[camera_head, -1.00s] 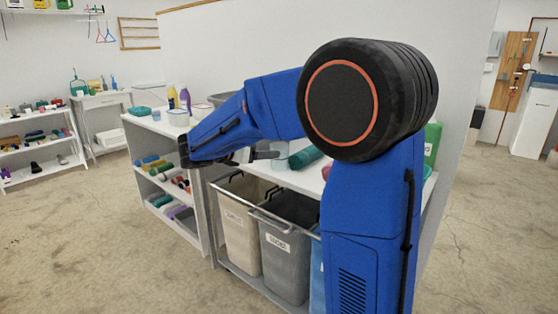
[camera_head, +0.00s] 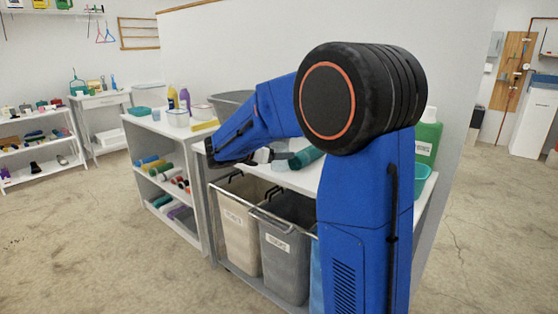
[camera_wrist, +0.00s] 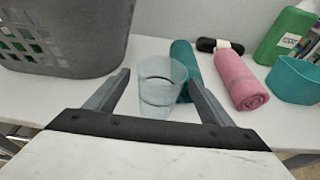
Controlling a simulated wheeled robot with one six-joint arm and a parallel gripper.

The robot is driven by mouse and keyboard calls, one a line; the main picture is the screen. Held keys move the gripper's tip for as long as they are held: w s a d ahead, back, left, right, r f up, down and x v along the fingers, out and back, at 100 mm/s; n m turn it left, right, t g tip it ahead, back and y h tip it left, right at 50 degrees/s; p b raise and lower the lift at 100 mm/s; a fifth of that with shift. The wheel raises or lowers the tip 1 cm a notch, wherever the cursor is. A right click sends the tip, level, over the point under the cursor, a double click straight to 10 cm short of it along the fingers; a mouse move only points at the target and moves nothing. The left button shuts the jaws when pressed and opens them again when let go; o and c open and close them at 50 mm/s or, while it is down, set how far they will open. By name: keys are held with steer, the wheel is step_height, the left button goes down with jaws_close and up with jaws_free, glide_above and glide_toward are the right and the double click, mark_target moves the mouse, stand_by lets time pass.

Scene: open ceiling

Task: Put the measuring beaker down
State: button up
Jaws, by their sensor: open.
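The measuring beaker (camera_wrist: 162,88) is a clear, bluish cup. In the wrist view it appears upright over the white tabletop (camera_wrist: 147,48), with its lower end close to the dark gripper bar, so its contact with the top is hard to see. My gripper (camera_wrist: 156,80) is open, with one finger on each side of the beaker and a visible gap on the left; the right finger overlaps near its edge. In the head view my gripper (camera_head: 268,155) is low over the counter, and the beaker (camera_head: 281,164) shows only as a small pale shape beside it.
A grey basket (camera_wrist: 70,50) is on the left. Hamper bins (camera_head: 285,240) hang below the counter's front.

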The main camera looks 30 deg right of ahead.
steer(key=c, duration=1.2)
